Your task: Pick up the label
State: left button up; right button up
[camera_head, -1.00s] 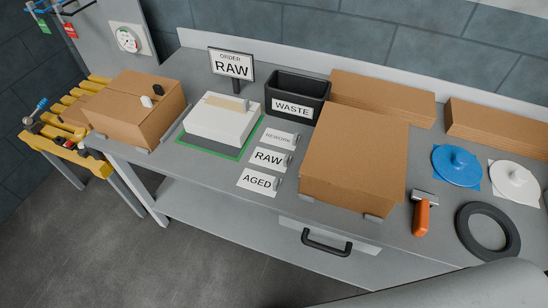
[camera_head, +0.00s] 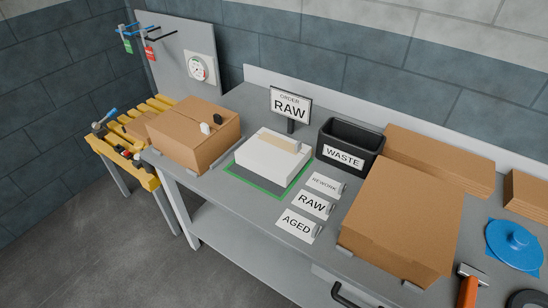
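Three white labels lie in a column on the grey workbench, each with a small grey piece at its right edge. The REWORK label (camera_head: 323,184) is farthest back, the RAW label (camera_head: 311,203) is in the middle, and the AGED label (camera_head: 297,223) is nearest the front edge. An order sign (camera_head: 290,104) behind them reads RAW. Neither of my grippers shows in the head view.
A white box (camera_head: 267,163) sits on a green-edged mat left of the labels. A black WASTE bin (camera_head: 348,146) and a large cardboard box (camera_head: 402,215) stand to their right. Another cardboard box (camera_head: 190,145) is at the left, near a yellow rack (camera_head: 148,178).

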aim_at(317, 207)
jog(key=k+l+u, duration=0.1)
jog(key=l+u, duration=0.25)
jog(key=k+l+u, duration=0.15)
jog(key=l+u, duration=0.15)
jog(key=k+l+u, duration=0.15)
jog(key=l+u, duration=0.2)
jog(key=k+l+u, duration=0.35)
jog(key=i+l, duration=0.05)
jog(key=i, duration=0.05)
